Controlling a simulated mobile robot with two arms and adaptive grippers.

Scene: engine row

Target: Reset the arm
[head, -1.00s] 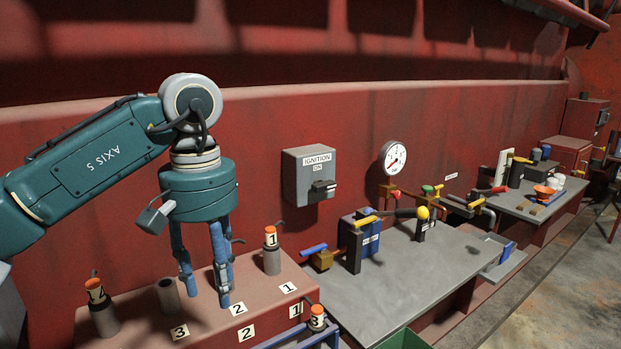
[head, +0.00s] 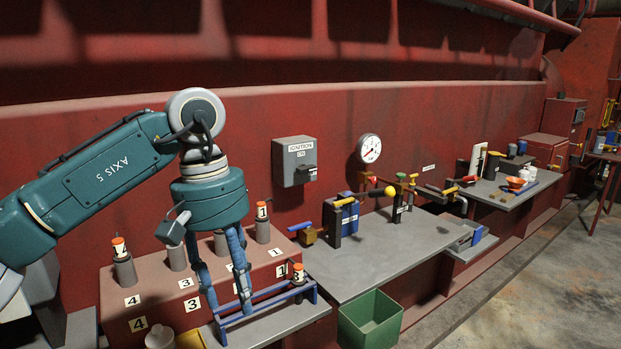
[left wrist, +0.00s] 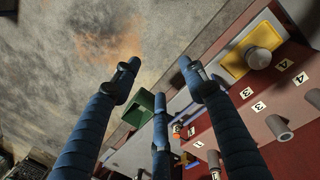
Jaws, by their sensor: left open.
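My left gripper (head: 224,296) hangs from the teal arm with its blue fingers pointing down and apart. In the head view it covers part of the red numbered block (head: 150,299) and part of the blue rack (head: 265,310) in front. In the left wrist view my left gripper (left wrist: 160,76) shows spread fingers with nothing between them, above floor and bench edge. My right gripper is in neither view.
Orange-capped cylinders stand at block position 4 (head: 121,262) and position 1 (head: 262,222); another (head: 298,273) is at the rack. A green bin (head: 371,322) stands below the grey bench (head: 385,250). An ignition box (head: 294,161) and gauge (head: 370,149) are on the red wall. Floor at right is clear.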

